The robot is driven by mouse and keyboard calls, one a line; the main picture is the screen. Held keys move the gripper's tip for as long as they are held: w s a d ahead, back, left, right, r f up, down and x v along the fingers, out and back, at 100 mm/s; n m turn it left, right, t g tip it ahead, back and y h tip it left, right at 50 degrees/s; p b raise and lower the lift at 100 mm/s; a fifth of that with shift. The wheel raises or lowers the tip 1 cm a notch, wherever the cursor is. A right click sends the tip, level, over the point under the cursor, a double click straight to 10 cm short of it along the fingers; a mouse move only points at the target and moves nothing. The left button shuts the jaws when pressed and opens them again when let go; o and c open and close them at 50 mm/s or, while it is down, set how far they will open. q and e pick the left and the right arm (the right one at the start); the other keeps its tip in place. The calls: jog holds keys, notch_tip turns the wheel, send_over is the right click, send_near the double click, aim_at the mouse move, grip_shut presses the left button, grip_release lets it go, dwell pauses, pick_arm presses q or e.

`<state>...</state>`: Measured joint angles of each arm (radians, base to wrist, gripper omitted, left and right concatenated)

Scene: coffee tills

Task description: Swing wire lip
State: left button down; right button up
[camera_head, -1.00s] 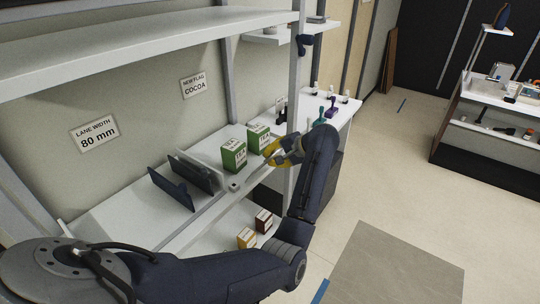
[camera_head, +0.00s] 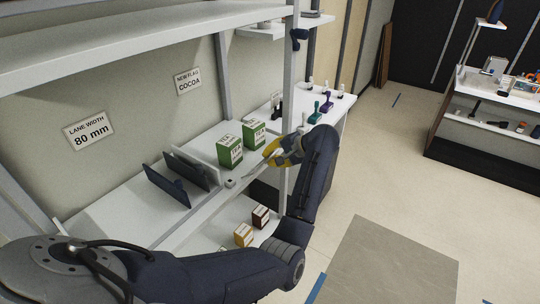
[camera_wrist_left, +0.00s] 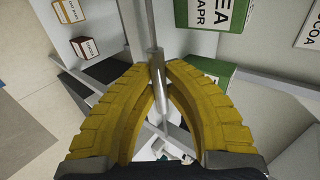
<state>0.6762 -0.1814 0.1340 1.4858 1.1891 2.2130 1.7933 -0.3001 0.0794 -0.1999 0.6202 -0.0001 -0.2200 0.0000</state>
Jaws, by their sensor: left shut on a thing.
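The wire lip is a thin grey rod (camera_wrist_left: 151,25) at the front edge of the upper shelf board. In the wrist view it runs down from the top into the jaws. In the head view a thin length of it (camera_head: 257,171) slants from near the small edge fitting up to the jaws. My left gripper (camera_head: 272,150) has yellow fingers and is shut on the rod, in front of the green tea boxes. In the wrist view its fingertips (camera_wrist_left: 159,75) meet around the rod. My right gripper is not in view.
Two green tea boxes (camera_head: 230,152) (camera_head: 254,133) stand behind the rod. Dark dividers (camera_head: 167,186) stand to their left. A yellow box (camera_head: 243,235) and a dark red box (camera_head: 260,217) sit on the lower shelf. A grey post (camera_head: 290,95) rises beside my arm.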

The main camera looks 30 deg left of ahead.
pick_arm(q)
jog(key=shift+d+f, duration=0.4)
jog(key=shift+d, duration=0.1)
jog(key=shift+f, duration=0.15)
jog(key=shift+d+f, duration=0.4)
jog(key=shift+f, duration=0.2)
jog(key=c, duration=1.4)
grip_release()
jog(key=shift+c, duration=0.2)
jog(key=shift+a, duration=0.1)
